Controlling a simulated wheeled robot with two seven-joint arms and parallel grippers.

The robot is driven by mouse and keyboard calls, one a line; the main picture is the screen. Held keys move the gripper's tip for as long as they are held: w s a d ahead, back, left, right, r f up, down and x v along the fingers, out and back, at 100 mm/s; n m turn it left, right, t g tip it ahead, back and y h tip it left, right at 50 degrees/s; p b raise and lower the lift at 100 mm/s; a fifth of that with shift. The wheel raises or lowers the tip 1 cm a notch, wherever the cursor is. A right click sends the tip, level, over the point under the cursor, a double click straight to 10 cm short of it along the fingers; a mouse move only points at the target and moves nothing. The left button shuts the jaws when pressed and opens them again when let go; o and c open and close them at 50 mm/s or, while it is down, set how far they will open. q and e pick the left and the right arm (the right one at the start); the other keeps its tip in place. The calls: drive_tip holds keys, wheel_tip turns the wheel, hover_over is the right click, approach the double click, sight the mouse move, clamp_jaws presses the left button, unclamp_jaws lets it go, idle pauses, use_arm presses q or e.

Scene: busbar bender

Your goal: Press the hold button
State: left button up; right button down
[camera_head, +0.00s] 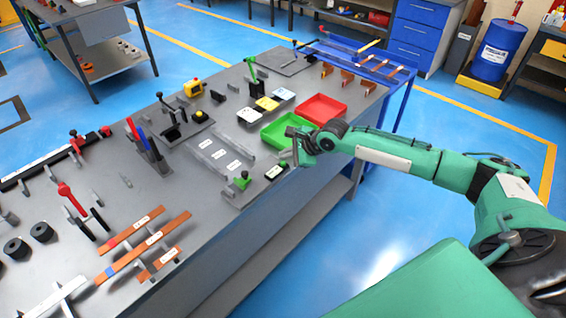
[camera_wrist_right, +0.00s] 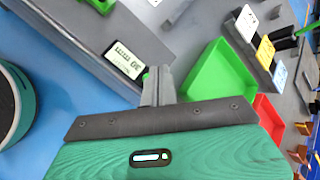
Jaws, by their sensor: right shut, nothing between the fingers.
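A small black device with a pale display (camera_head: 276,171) lies at the table's front edge. In the right wrist view its display (camera_wrist_right: 125,59) shows dark digits, upside down. My right gripper (camera_head: 293,147) is just beyond the device, beside the green tray, with its fingers shut and empty. In the wrist view the shut fingertips (camera_wrist_right: 158,80) are close to the right of the display. A small green spot shows beside the fingertips, partly hidden by them; I cannot tell whether it is the hold button or whether the fingers touch it. My left gripper is out of view.
A green tray (camera_head: 271,134) and a red tray (camera_head: 337,106) stand beside my right gripper. A green-knobbed clamp (camera_head: 241,182) stands left of the device. Labelled white and yellow blocks (camera_head: 267,104) lie behind. Copper bars (camera_head: 143,240) lie at the left front.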

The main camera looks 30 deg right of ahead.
idle(0.7)
drive_tip(key=shift+f+p, duration=0.25)
drive_tip(key=shift+p, duration=0.15)
drive_tip(key=shift+f, duration=0.2)
drive_tip(key=shift+f, duration=0.5)
idle(0.5)
drive_tip(key=shift+r+p, duration=0.9)
drive_tip(key=shift+p, duration=0.55)
wheel_tip(320, 180, up, 5)
drive_tip(key=p, duration=0.6)
